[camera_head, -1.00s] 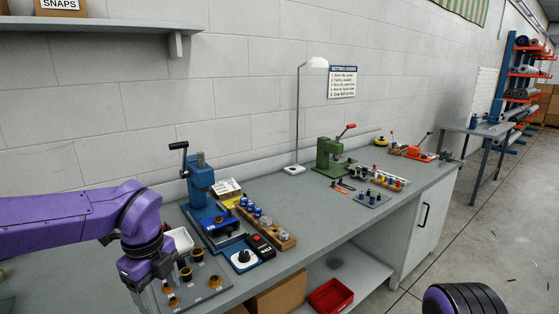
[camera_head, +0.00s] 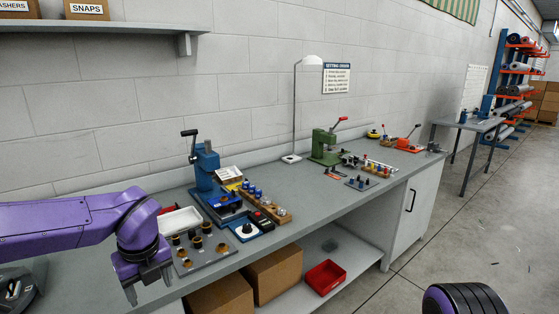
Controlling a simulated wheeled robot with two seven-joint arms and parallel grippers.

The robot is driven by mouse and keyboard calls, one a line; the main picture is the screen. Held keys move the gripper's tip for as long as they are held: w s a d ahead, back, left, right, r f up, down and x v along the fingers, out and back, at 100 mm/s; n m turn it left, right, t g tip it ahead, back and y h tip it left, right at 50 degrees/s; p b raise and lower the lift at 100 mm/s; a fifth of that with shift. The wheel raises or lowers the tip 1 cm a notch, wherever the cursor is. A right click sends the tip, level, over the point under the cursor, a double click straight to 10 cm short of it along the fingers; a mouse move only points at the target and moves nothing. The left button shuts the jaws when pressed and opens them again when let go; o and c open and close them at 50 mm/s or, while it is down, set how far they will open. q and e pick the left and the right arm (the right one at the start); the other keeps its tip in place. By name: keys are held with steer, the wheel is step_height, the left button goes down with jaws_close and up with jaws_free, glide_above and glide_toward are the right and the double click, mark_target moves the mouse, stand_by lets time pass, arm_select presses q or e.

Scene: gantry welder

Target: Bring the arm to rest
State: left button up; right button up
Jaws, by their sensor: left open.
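My left arm comes in from the left edge, purple with a dark wrist band. My left gripper (camera_head: 149,284) points down, its two grey fingers apart with nothing between them. It hangs at the bench's front edge, left of the grey plate (camera_head: 213,254) with several brass-coloured pieces. It looks clear of that plate. My right gripper is not in view; a dark ribbed rounded part with purple shows at the bottom right.
A blue press (camera_head: 205,165) and a white tray (camera_head: 179,221) stand on the long grey bench (camera_head: 290,187). A green press (camera_head: 325,146) stands farther along. Cardboard boxes (camera_head: 274,273) and a red bin (camera_head: 326,276) lie on the lower shelf. The floor at right is open.

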arm_select(q)
steer(key=a+f+m+t+y, duration=0.5)
steer(key=f+m, duration=0.4)
steer(key=m, duration=0.5)
steer(key=s+f+m, duration=0.3)
steer(key=f+m, duration=0.8)
steer(key=m, duration=0.1)
steer(key=s+f+m+g+h, duration=0.1)
steer(key=s+f+m, duration=0.3)
steer(key=s, duration=0.4)
steer(key=s+d+f+m+g+h, duration=0.1)
steer(key=s+f+m, duration=0.3)
steer(key=s, duration=0.5)
steer(key=s+f+m+g+h, duration=0.1)
steer(key=s+f+m, duration=0.3)
steer(key=s+f, duration=0.4)
steer(key=shift+s+d, duration=0.15)
steer(key=shift+s, duration=0.2)
